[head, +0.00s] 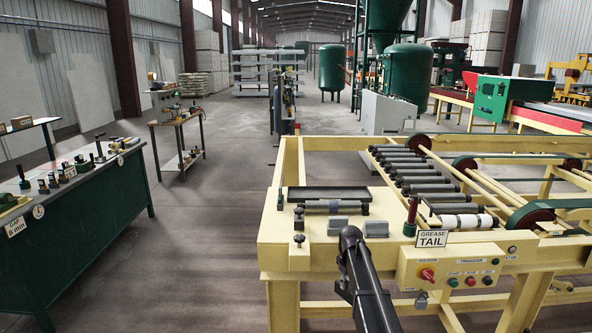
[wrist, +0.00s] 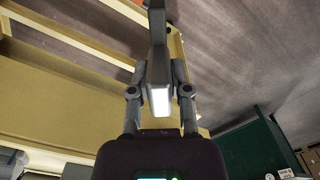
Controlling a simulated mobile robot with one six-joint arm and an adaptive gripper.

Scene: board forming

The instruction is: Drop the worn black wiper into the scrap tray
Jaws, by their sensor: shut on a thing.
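My gripper (wrist: 158,72) is shut on a long dark grey bar in the wrist view, which I take as the worn black wiper (wrist: 156,48). The bar runs away from the palm between the two fingers, and its near end face looks bright. In the head view my black arm comes up from the bottom, with its end (head: 351,240) at the front edge of the yellow machine bench; the wiper cannot be made out there. A shallow dark tray (head: 328,192), possibly the scrap tray, lies at the back of the bench top, beyond my gripper.
A dark-ended roller (head: 335,207) and two grey blocks (head: 376,228) lie between tray and gripper. Black knobs stand at left. A red and green post (head: 411,215), a grease tail sign (head: 432,239) and a control box (head: 455,268) are at right. Open floor lies left.

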